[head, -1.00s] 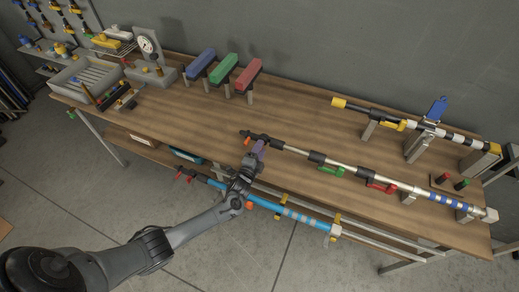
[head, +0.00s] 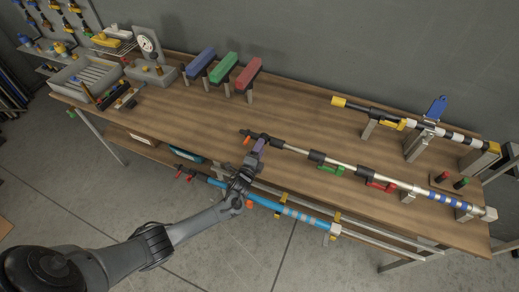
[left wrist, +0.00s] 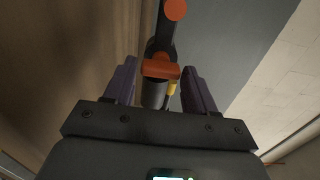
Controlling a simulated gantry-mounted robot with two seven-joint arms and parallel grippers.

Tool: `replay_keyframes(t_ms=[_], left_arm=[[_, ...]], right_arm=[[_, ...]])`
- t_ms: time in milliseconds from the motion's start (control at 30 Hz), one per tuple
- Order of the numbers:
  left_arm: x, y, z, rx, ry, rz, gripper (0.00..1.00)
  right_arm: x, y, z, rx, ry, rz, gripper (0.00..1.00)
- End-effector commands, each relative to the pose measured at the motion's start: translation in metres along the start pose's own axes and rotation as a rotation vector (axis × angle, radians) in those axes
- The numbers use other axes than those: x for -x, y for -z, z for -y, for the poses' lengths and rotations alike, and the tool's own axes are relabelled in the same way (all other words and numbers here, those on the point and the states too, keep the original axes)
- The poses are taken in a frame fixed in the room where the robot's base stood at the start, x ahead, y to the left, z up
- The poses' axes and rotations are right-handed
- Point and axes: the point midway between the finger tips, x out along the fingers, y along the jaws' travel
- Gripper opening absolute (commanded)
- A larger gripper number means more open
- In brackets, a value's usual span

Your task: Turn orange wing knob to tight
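The orange wing knob (left wrist: 160,68) shows in the left wrist view on a dark pole end, with another orange part (left wrist: 175,10) farther along. In the head view, orange (head: 247,139) shows at the near left end of the silver pole (head: 343,164), beside my gripper. My left gripper (left wrist: 160,82) has its two purple fingers on either side of the orange knob, with narrow gaps apparent. It looks open. In the head view, the left gripper (head: 260,147) is at the bench's front edge, partly hiding the pole end. My right gripper is not in view.
A yellow-ended black pole (head: 370,111) rests on stands behind. A blue pole (head: 282,209) hangs below the bench's front edge. Blue, green and red blocks (head: 223,68) stand at the back. The wooden bench top (head: 290,115) is clear in the middle.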

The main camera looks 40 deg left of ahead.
Motion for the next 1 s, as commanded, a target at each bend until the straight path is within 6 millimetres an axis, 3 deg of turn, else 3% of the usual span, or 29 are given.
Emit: replay_keyframes(t_ms=[267,433,1000], left_arm=[[0.001,0.000,0.000,0.001,-0.001,0.000,0.55],[0.012,0.000,0.000,0.001,-0.001,-0.001,0.55],[0.097,0.000,0.000,0.001,-0.001,0.000,0.55]], right_arm=[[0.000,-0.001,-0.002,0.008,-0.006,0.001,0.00],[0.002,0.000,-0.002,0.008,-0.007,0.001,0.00],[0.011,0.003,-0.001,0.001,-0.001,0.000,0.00]])
